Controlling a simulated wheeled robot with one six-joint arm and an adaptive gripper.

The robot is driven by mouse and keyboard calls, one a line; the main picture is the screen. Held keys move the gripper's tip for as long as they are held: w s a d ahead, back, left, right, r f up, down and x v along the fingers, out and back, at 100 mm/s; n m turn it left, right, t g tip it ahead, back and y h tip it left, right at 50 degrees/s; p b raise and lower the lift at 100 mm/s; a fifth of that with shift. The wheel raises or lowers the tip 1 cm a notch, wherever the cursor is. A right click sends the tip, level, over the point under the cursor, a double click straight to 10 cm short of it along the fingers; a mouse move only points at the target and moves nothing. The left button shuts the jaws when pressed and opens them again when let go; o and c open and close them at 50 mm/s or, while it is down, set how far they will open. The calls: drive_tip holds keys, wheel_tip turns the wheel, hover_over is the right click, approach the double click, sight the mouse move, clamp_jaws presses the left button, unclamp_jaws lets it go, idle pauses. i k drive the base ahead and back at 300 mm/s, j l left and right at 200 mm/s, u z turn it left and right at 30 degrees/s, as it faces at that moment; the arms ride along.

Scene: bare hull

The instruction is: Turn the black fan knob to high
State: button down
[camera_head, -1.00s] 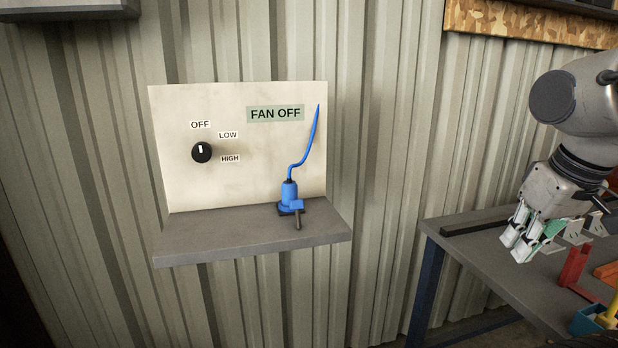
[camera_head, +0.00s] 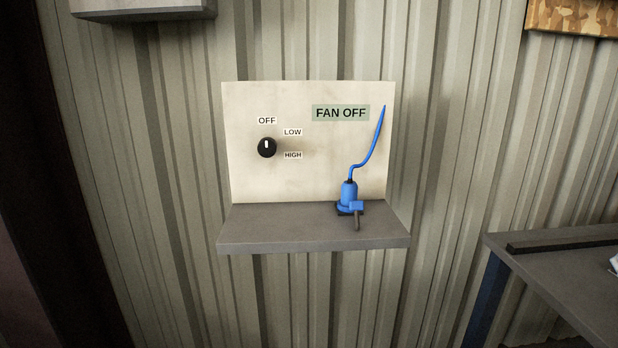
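The black fan knob (camera_head: 267,148) is mounted on a pale panel (camera_head: 245,185) on the wall. Its white mark points up, toward the OFF label (camera_head: 267,121). The LOW label (camera_head: 292,132) is to its upper right and the HIGH label (camera_head: 293,155) to its lower right. A sign on the panel (camera_head: 341,113) reads FAN OFF. My gripper is not in this view now.
A grey shelf (camera_head: 300,239) juts out below the panel. A blue tool with a curved blue hose (camera_head: 348,192) stands on its right part, clear of the knob. A grey workbench (camera_head: 560,247) is at the lower right. A grey box-like ledge (camera_head: 142,9) is at the upper left.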

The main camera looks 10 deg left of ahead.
sight(268, 145)
drive_tip(key=i+j+u, duration=0.25)
drive_tip(key=i, duration=0.15)
drive_tip(key=i+j+u, duration=0.25)
drive_tip(key=i, duration=0.2)
drive_tip(key=j+z, duration=0.5)
